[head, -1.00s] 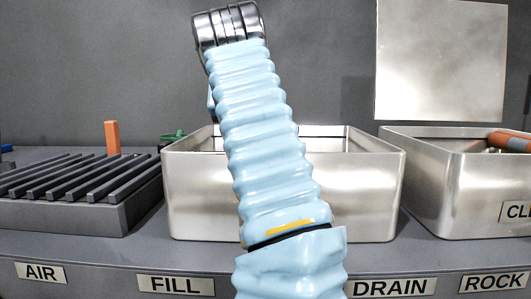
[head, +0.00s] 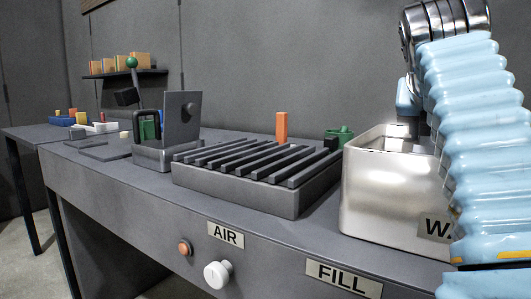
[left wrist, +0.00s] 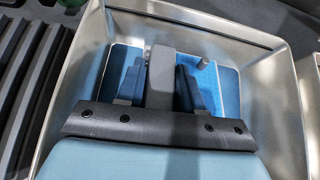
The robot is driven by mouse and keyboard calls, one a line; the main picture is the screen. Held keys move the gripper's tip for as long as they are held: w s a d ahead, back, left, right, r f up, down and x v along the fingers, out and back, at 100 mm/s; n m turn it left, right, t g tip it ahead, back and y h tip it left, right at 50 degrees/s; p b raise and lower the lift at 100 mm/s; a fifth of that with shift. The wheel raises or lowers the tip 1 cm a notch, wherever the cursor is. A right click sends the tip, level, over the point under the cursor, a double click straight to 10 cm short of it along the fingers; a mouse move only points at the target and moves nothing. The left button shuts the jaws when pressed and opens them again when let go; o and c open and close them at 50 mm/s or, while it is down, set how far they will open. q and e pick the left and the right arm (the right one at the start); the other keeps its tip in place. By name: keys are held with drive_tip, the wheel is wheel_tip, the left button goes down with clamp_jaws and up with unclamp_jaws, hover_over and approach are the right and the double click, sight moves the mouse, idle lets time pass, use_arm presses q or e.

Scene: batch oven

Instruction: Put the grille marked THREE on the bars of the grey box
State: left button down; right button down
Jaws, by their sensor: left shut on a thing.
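The grey box (head: 235,197) with dark parallel bars across its top stands mid-bench in the head view. My left gripper (left wrist: 161,76) is down inside a shiny metal tank (left wrist: 285,85) in the left wrist view, shut on a grey upright piece (left wrist: 161,62) between its dark fingers. Blue flat surfaces (left wrist: 229,88) lie below and around the fingers, one with a small grey peg. I cannot tell whether the held piece belongs to a grille. No mark THREE is readable. In the head view the tank wall and arm hide the fingers. My right gripper is not in view.
The metal tank (head: 385,200), labelled "WA…", stands right of the grey box. An orange block (head: 282,126) and a green object (head: 341,138) stand behind the bars. A stand with an upright panel (head: 181,118) is left of the box. The bars are clear.

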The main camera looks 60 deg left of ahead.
use_arm(q)
drive_tip(key=shift+r, duration=0.1)
